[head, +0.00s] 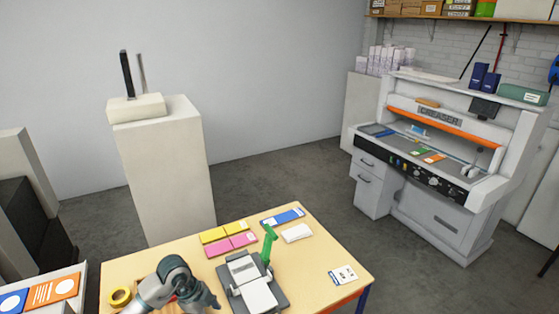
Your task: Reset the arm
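A small benchtop device with a dark grey base (279,296) and white plates stands on the light wooden table (318,262). Its green lever arm (268,244) stands roughly upright at the back of the device. My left gripper (207,303) is low in the head view, just left of the device and pointing down towards the table. It appears apart from the green lever. Its fingertips are near the bottom of the picture, and their opening is unclear. Nothing can be made out in it. My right gripper is not in view.
Yellow cards (221,232), pink cards (231,244), a blue pack (282,217) and a white block (297,233) lie behind the device.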

